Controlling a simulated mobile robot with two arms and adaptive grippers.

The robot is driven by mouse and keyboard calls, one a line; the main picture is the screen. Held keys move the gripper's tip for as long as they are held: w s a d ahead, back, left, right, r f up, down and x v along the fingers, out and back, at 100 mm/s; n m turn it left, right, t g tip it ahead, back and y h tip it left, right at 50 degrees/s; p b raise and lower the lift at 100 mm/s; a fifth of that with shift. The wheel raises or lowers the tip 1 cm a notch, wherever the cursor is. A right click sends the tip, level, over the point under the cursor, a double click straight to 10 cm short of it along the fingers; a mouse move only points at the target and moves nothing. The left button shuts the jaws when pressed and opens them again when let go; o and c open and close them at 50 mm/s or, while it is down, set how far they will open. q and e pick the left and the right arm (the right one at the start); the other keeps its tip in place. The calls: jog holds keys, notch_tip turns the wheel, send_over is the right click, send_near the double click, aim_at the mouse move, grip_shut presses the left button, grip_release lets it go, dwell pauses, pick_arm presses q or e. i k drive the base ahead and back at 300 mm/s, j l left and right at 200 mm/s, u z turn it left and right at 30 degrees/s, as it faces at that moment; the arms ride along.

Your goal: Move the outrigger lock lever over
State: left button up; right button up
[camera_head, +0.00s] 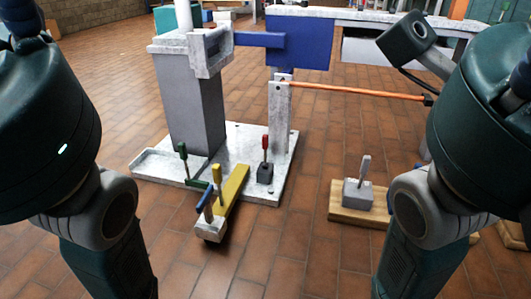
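A yellow outrigger beam (234,187) sticks out from the front of the white base plate (266,152) and ends in a pale block with a small wheel or foot. A yellow-handled lever (217,180) stands about upright at the beam. A short blue-handled part (204,194) leans beside it. A green-handled lever (183,161) stands to the left, near a green bracket (198,184). A red-handled lever (265,150) stands upright on a dark block to the right. My arms come in at both sides, but both grippers are out of the frame, below its bottom edge.
A grey column (193,100) rises from the plate, with a blue arm (300,42) at its top. An orange rod (350,91) runs rightward from a pale post (280,118). A grey lever on a block (358,190) stands on a wooden board (350,215). The front tiled floor is clear.

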aim_at(264, 137)
jog(key=i+l+u, duration=0.45)
jog(key=i+l, duration=0.25)
jog(key=l, duration=0.15)
jog(key=i+l+u, duration=0.25)
jog(key=l, duration=0.25)
